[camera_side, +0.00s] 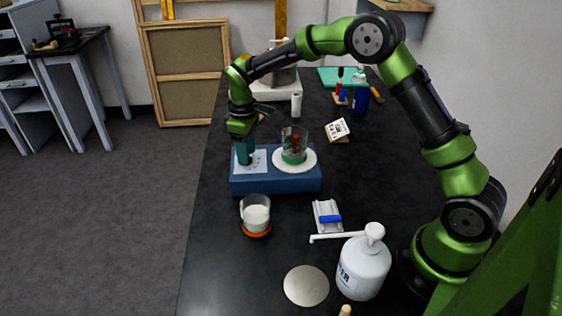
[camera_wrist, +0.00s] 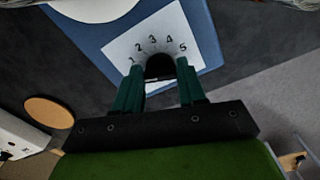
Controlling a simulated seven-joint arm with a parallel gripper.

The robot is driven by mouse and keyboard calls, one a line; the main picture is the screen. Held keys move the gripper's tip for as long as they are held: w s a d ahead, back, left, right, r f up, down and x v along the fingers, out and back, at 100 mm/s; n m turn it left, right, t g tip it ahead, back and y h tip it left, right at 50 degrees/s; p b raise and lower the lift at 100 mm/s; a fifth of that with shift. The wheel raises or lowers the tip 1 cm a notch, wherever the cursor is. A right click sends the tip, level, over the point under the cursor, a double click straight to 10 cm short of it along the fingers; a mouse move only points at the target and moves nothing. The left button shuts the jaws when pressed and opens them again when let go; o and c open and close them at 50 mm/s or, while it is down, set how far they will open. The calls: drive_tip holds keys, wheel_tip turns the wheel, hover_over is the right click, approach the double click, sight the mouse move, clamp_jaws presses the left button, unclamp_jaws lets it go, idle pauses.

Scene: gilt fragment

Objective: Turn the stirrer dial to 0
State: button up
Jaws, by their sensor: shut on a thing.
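The stirrer (camera_side: 275,184) is a blue box on the black table, with a white round plate (camera_side: 313,162) on its right. A glass beaker (camera_side: 294,146) with green at its base and something red inside stands on that plate. The dial (camera_wrist: 159,66) is a dark knob on a white panel (camera_wrist: 120,45) printed with 1 to 5; the 0 mark and the knob's pointer are hidden or too dark to tell. My gripper (camera_side: 244,160) points down over the panel. In the wrist view its green fingers (camera_wrist: 158,90) are shut on the dial, one on each side.
A beaker of white powder (camera_side: 256,215) on an orange base stands in front of the stirrer. A white pump bottle (camera_side: 363,268), a metal disc (camera_side: 306,286) and a small tray with a blue item (camera_side: 328,217) are nearer. A white cylinder (camera_side: 295,105) stands behind.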

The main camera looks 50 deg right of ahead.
drive_tip(key=shift+n, duration=0.5)
drive_tip(key=o, duration=1.1)
drive_tip(key=shift+c, duration=0.2)
wheel_tip(320, 180, up, 17)
drive_tip(key=shift+f, duration=0.1)
